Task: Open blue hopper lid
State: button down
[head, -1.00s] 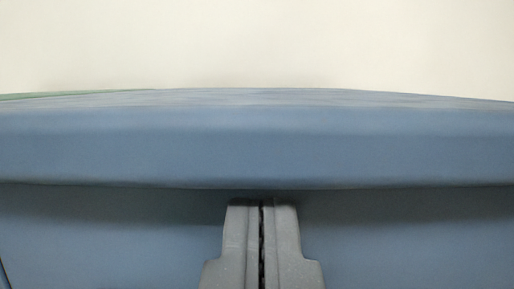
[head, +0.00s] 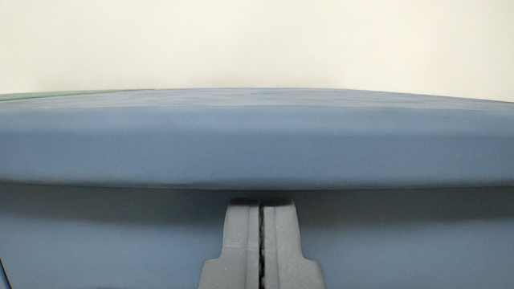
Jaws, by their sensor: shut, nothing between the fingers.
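The blue hopper lid (head: 257,145) spans the whole width of the head view, with its thick front edge facing me. It lies flat on the blue hopper body (head: 120,235), whose front wall shows below the lid. My gripper (head: 261,205) is at the bottom centre, in front of the hopper wall. Its two grey fingers are together and hold nothing. The fingertips are just under the lower edge of the lid's rim. I cannot tell whether they touch it.
A strip of green (head: 60,96) shows behind the lid at the far left. A plain pale wall (head: 260,40) fills the background. The space above the lid looks clear.

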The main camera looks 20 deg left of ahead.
jog(key=shift+r, duration=0.15)
jog(key=shift+r+p, duration=0.5)
jog(key=shift+r, duration=0.2)
jog(key=shift+r+p, duration=0.3)
jog(key=shift+r, duration=0.2)
jog(key=shift+r, duration=0.15)
jog(key=shift+w+a+r+p, duration=0.1)
jog(key=shift+w+r+p, duration=0.25)
jog(key=shift+r+p, duration=0.7)
jog(key=shift+w+a+r+p, duration=0.25)
jog(key=shift+r+p, duration=0.35)
jog(key=shift+r, duration=0.7)
jog(key=shift+w+r+p, duration=0.4)
jog(key=shift+r+p, duration=0.45)
jog(key=shift+r, duration=0.35)
jog(key=shift+w+a+r+p, duration=0.1)
jog(key=shift+w+r+p, duration=0.3)
jog(key=shift+r+p, duration=0.25)
jog(key=shift+w+a+r+p, duration=0.1)
jog(key=shift+w+r+p, duration=0.35)
jog(key=shift+r, duration=0.35)
jog(key=shift+w+a+r+p, duration=0.1)
jog(key=shift+w+r+p, duration=0.2)
jog(key=shift+r+p, duration=0.4)
jog(key=shift+r, duration=0.1)
